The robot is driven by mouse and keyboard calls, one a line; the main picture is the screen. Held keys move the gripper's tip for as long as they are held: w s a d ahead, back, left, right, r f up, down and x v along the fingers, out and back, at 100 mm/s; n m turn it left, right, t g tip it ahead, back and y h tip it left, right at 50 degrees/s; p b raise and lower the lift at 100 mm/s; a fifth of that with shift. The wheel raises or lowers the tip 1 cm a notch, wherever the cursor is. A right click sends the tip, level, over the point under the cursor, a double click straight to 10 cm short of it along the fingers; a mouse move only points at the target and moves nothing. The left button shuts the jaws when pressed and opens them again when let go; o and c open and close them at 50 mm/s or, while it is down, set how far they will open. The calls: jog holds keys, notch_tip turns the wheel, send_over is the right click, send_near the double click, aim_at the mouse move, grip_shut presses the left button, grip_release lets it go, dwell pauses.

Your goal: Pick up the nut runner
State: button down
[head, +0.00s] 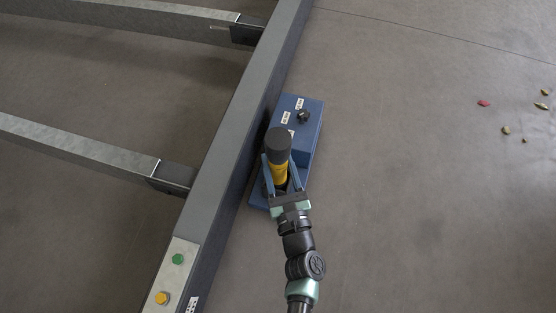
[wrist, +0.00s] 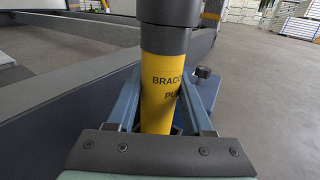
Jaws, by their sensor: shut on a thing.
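The nut runner (head: 279,147) is a yellow cylinder with a dark grey cap, standing upright on the near end of a blue box-like base (head: 313,125). In the wrist view its yellow body (wrist: 160,85) carries black lettering, partly cut off. My gripper (head: 281,176) reaches it from the near side, and its two blue fingers lie on either side of the yellow body. In the wrist view my gripper (wrist: 163,110) is shut on it. The lower end of the nut runner is hidden by my gripper.
A long grey frame beam (head: 232,110) runs close along the left of the blue base. Its near end has a panel (head: 170,275) with a green and a yellow button. Several small leaf-like bits (head: 484,103) lie on the floor at right. The floor there is otherwise open.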

jog(key=shift+r, duration=0.15)
jog(key=shift+r, duration=0.1)
